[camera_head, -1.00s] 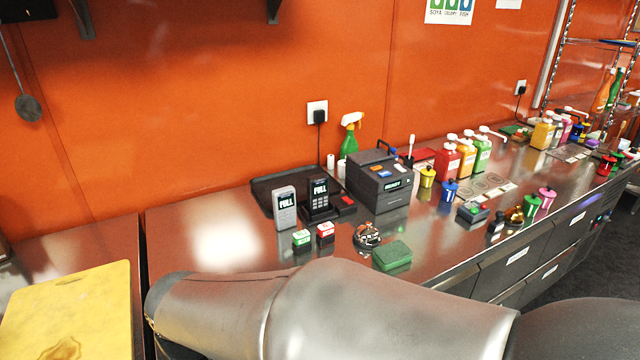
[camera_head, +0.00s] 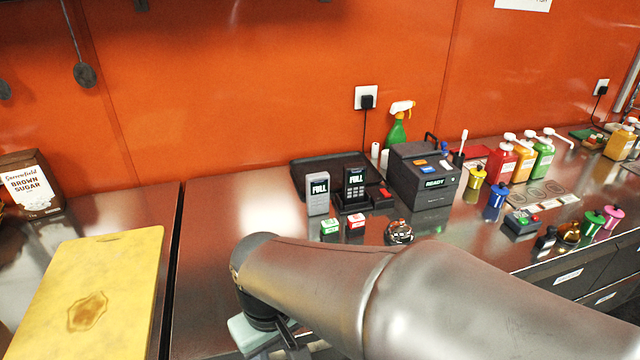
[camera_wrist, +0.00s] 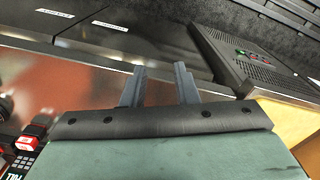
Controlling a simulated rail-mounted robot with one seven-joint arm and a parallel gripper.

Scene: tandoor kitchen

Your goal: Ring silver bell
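The silver bell (camera_head: 399,232) is a small shiny dome on the steel counter, just beyond my arm in the head view. My arm covers its lower edge. I cannot make it out for certain in the wrist view. My gripper (camera_wrist: 160,72) shows two grey fingers with a clear gap and nothing between them in the wrist view. In the head view only part of my gripper shows at the bottom, left of the bell and nearer the camera, beneath my arm.
Green and red small boxes (camera_head: 356,222), a grey handset (camera_head: 318,194) and a black READY machine (camera_head: 422,178) stand near the bell. A yellow cutting board (camera_head: 100,290) lies left. A gold bell (camera_head: 569,232) stands right. Labelled drawers (camera_wrist: 110,45) show in the wrist view.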

